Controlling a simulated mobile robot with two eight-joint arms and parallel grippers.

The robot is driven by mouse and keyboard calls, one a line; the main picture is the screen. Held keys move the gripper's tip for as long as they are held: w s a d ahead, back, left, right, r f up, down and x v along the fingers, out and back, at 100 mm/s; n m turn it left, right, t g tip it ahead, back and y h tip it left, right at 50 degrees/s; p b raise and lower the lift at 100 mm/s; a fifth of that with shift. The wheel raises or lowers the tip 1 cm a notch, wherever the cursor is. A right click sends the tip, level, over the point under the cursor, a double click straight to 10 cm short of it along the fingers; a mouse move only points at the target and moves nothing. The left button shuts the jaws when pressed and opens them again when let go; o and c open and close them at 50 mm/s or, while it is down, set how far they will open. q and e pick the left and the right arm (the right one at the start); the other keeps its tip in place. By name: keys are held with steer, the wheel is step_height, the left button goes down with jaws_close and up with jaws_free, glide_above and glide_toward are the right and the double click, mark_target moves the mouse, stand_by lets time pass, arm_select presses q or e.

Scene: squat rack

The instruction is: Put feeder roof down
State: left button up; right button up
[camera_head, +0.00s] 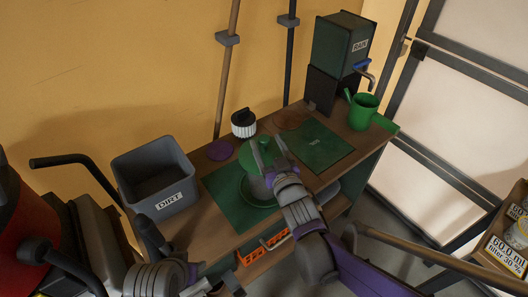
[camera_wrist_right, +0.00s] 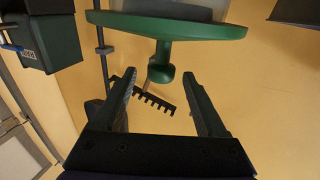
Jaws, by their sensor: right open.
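The green feeder roof (camera_head: 254,158) is a round disc with a knob; in the right wrist view the roof (camera_wrist_right: 180,27) appears upside down, with its knob (camera_wrist_right: 160,68) towards my fingers.
A grey DIRT bin (camera_head: 157,178) stands left on the bench. A green watering can (camera_head: 362,110) stands under the RAIN tank (camera_head: 342,43). The right mat (camera_head: 320,150) is clear.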

mark_target(262, 136)
steer(key=x, duration=0.5)
steer(key=shift+w+a+f+p, duration=0.2)
steer(key=shift+w+p, duration=0.1)
steer(key=shift+w, duration=0.1)
steer(key=shift+s, duration=0.1)
jaws_close()
